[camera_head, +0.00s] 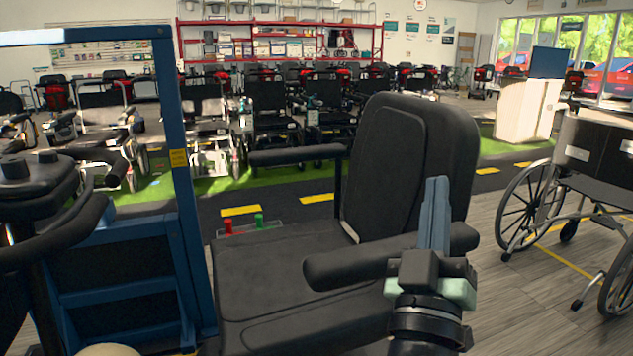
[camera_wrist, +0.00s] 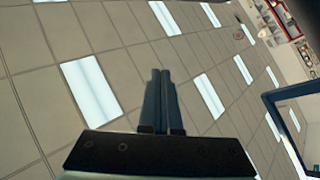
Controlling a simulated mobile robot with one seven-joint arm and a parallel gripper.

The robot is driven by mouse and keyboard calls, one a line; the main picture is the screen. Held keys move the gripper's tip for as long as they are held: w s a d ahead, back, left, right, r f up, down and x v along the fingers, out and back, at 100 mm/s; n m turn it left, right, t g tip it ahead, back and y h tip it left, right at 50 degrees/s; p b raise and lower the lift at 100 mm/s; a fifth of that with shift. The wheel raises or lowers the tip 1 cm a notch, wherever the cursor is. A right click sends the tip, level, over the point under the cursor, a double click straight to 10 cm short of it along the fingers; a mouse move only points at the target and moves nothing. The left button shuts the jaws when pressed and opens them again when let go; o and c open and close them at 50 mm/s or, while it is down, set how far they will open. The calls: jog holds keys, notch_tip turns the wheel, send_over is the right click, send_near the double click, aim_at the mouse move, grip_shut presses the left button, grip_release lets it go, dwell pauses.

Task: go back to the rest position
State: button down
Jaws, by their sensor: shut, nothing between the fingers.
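My gripper (camera_head: 437,213) points upward in the head view, in front of the black scooter seat's backrest and beside its near armrest. Its two grey-blue fingers are together with nothing between them. In the wrist view my gripper (camera_wrist: 161,88) is also closed and empty, with the tiled ceiling and its light panels behind it. The black scooter seat (camera_head: 290,275) fills the middle of the head view. I cannot tell whether my wrist touches the armrest (camera_head: 385,262).
A red piece (camera_head: 228,226) and a green piece (camera_head: 259,220) stand at the seat's far edge. A blue frame (camera_head: 180,170) rises at left, near a dark handlebar (camera_head: 60,235). A wheelchair (camera_head: 590,190) stands at right. Rows of scooters and wheelchairs line the back.

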jog(key=s+a+r+m+t+y, duration=0.15)
jog(key=s+a+r+y, duration=0.25)
jog(key=s+a+r, duration=0.45)
jog(key=s+a+r+t+y, duration=0.35)
jog(key=s+a+r, duration=0.25)
jog(key=r, duration=0.5)
notch_tip(320, 180, up, 38)
jog(key=g+p, duration=0.1)
jog(key=p, duration=3.7)
jog(key=shift+w+d+p, duration=0.15)
jog(key=shift+d+p, duration=0.1)
jog(key=shift+p, duration=0.1)
